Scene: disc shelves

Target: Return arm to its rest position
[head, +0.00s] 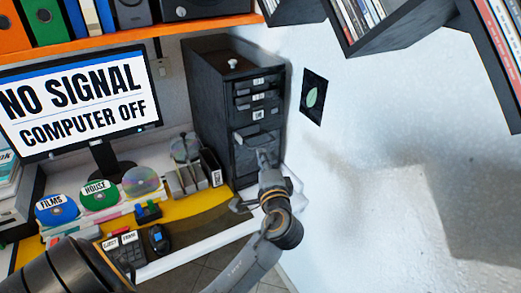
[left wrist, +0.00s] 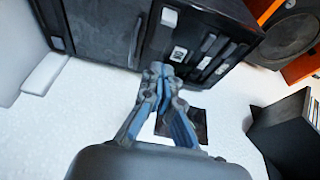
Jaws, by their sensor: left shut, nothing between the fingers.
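My left gripper (head: 264,158) is in front of the black computer tower (head: 207,95), close to its front face. Its fingers are shut and empty; they also show closed together in the left wrist view (left wrist: 161,74). A part (head: 256,138) sticks out of the tower's front just above the fingertips, and I cannot tell whether they touch it. In the left wrist view the tower (left wrist: 108,30) lies beyond the fingertips, with its labelled drive fronts (left wrist: 205,50) to the right. My right gripper is not in view.
The monitor (head: 78,98) reads "NO SIGNAL COMPUTER OFF". Discs marked FILMS (head: 57,209) and HOUSE (head: 99,194) and an unlabelled disc (head: 141,181) stand on the desk. A labelled button box (head: 123,247) and mouse (head: 158,239) sit in front. Shelves (head: 400,30) hang above right.

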